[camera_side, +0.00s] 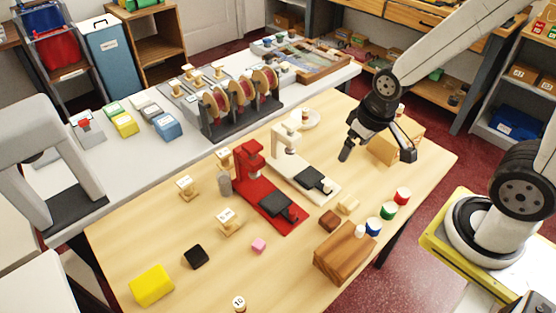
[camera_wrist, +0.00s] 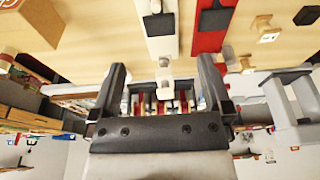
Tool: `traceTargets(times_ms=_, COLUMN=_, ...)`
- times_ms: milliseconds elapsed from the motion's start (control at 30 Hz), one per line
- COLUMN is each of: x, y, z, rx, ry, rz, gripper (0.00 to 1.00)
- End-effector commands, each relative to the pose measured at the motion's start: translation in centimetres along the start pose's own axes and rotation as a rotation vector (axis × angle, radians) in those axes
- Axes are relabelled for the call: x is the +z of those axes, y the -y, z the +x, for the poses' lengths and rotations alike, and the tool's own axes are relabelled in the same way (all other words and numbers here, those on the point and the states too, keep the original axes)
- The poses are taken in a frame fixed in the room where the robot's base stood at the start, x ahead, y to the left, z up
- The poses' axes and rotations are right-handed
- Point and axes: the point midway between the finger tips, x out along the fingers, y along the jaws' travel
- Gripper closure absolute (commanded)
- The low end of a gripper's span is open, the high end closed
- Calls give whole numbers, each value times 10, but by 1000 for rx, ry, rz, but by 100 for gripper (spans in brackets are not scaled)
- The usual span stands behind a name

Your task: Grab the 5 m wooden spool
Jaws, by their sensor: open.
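Several small wooden spools stand about the wooden table: one at the left (camera_side: 185,187), one by the red stamping press (camera_side: 228,222), one behind that press (camera_side: 223,157), and one at the front edge (camera_side: 239,304) whose label seems to read 10. The other labels are too small to read, so I cannot tell which is the 5 m spool. A wooden spool also shows at upper right in the wrist view (camera_wrist: 267,28). My gripper (camera_side: 378,150) is open and empty above the table's right part, apart from all spools. Its two fingers show in the wrist view (camera_wrist: 163,80).
Red (camera_side: 268,190) and white (camera_side: 305,172) presses stand mid-table. A wooden block (camera_side: 345,262) and coloured jars (camera_side: 389,210) are at the front right. A yellow block (camera_side: 151,285), a black one (camera_side: 196,256) and a pink cube (camera_side: 259,245) lie at the front left.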

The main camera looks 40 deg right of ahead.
Motion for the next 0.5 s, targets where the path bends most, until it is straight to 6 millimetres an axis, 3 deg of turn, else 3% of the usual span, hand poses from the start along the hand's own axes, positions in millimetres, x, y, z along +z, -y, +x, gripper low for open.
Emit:
traceTargets(times_ms=267, x=1, y=1, z=2, rx=5, ry=15, rz=-31, gripper=0)
traceTargets(times_ms=500, x=9, y=6, z=15, rx=51, ry=109, rz=-235, gripper=0)
